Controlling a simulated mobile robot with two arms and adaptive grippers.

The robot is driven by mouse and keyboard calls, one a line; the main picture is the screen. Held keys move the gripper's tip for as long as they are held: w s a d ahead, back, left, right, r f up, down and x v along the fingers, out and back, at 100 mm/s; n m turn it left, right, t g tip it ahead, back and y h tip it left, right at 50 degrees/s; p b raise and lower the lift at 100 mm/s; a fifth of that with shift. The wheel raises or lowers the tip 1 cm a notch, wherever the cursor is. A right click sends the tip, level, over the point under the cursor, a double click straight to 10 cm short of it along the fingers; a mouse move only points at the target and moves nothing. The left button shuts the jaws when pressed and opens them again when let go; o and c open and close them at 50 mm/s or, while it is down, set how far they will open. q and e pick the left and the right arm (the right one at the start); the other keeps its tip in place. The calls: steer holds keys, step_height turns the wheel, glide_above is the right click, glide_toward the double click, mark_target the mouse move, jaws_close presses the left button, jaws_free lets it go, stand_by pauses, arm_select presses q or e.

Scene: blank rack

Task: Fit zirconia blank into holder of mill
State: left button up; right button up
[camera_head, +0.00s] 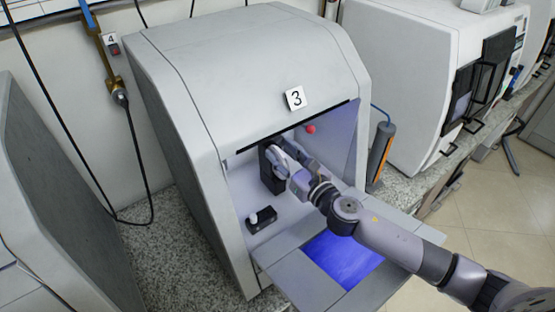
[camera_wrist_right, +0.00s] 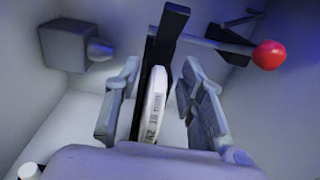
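The mill (camera_head: 240,80) is a grey machine labelled 3, its front open. My right gripper (camera_head: 285,158) reaches inside the mill chamber. In the right wrist view the white zirconia blank (camera_wrist_right: 154,105), with printed text on its edge, stands upright between the two fingers of the right gripper (camera_wrist_right: 160,100). There are visible gaps on both sides of the blank, so the fingers are open around it. The blank is at the dark holder (camera_wrist_right: 170,30), which also shows in the head view (camera_head: 270,172). How fully it is seated cannot be told. My left gripper is not in view.
A red ball-ended lever (camera_wrist_right: 269,55) sits right of the holder; its red ball shows in the head view (camera_head: 311,129). A grey block with a spindle (camera_wrist_right: 68,45) is on the chamber's left. A dark box with a white knob (camera_head: 262,220) is low inside. The lowered door (camera_head: 292,275) lies below my arm.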

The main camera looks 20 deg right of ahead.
steer(key=shift+s, duration=0.1)
steer(key=shift+c, duration=0.3)
steer(key=c, duration=0.6)
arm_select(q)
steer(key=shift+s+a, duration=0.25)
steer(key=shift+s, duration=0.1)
arm_select(e)
jaws_close()
